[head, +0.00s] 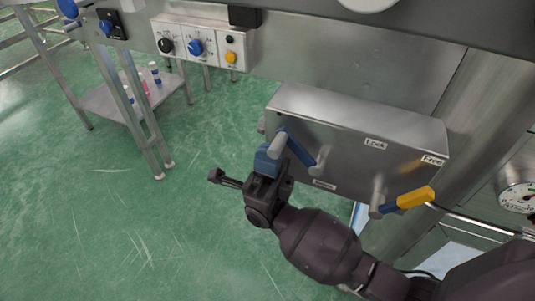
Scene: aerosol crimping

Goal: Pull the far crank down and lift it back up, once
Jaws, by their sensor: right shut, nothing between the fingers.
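The far crank (299,149) is on the left part of the grey metal box. Its blue arm slants up and left from a grey shaft, with a grey cylinder and a blue end piece (265,160) at its outer end. My right gripper (217,177) is shut and empty. Its dark fingers point left, and its body overlaps the bottom of the blue end piece; I cannot tell whether they touch. The near crank (404,201), with a blue arm and yellow handle, points right on the same box. My left gripper is not in view.
The grey box (360,125) carries "Lock" and "Free" labels. A panel with knobs (198,46) is at the upper left, above a low metal shelf (105,102) holding small bottles. A gauge (518,197) is at the right edge. The green floor at left is clear.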

